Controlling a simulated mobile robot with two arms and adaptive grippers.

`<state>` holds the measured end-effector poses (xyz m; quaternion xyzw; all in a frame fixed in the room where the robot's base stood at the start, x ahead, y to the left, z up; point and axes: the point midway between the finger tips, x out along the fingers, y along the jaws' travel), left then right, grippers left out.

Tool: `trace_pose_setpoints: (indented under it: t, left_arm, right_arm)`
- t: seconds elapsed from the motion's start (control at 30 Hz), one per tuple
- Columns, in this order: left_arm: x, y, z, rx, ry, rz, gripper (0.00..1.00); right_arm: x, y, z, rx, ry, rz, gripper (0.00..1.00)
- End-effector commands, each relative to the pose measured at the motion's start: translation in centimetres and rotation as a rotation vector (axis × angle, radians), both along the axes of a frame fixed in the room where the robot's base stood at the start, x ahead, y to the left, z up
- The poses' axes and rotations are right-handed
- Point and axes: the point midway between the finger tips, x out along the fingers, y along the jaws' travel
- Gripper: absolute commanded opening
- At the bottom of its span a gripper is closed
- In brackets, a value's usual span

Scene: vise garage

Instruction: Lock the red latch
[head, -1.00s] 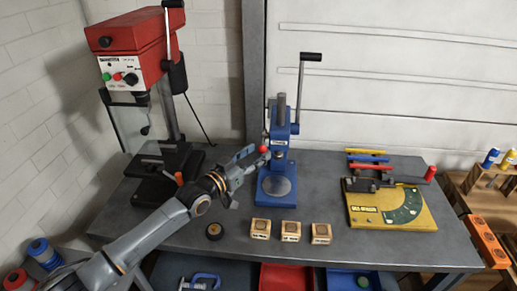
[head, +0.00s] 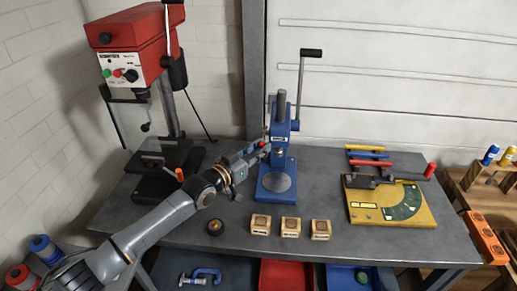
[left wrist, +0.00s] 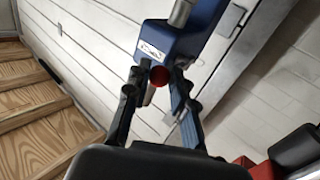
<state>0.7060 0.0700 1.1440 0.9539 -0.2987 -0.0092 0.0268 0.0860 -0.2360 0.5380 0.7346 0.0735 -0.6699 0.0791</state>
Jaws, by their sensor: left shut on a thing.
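The blue arbor press (head: 277,165) stands upright at the back middle of the bench, with a tall black-handled lever on its right. The red latch knob (head: 262,144) is on its left side, partly hidden by my fingers. It also shows in the left wrist view as a round red ball (left wrist: 159,76) between the fingertips, just below the blue press head (left wrist: 165,42). My left gripper (head: 260,149) reaches in from the left and is shut on the red latch. In the left wrist view the two dark fingers (left wrist: 158,88) stand on either side of it. My right gripper is not in view.
A red drill press (head: 135,45) stands at the back left. Several small wooden blocks (head: 290,227) and a black round piece (head: 219,222) lie along the front edge. A yellow bending tool (head: 365,205) is at the right. The bench between blocks and yellow tool is clear.

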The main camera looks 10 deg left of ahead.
Motion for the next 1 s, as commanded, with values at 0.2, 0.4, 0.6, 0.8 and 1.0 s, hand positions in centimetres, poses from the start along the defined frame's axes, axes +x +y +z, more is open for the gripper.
trace_pose_setpoints:
  t: [0.2,0.4,0.6,0.8,1.0]
  left_arm:
    - [0.0,-0.1,0.9,0.000,0.053,-0.001,0.00]
    - [0.2,-0.1,2.2,0.000,0.174,-0.001,0.00]
    - [0.6,-0.1,3.4,0.000,0.327,-0.001,0.00]
    - [1.0,-0.1,4.1,-0.001,0.464,-0.002,0.00]
    - [1.4,-0.1,4.6,-0.002,0.561,-0.002,0.00]
  right_arm:
    - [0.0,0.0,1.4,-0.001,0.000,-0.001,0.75]
    - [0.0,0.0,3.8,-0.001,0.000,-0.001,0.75]
    - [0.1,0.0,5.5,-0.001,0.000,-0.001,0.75]
    - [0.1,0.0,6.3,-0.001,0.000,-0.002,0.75]
    - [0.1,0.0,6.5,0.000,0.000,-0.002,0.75]
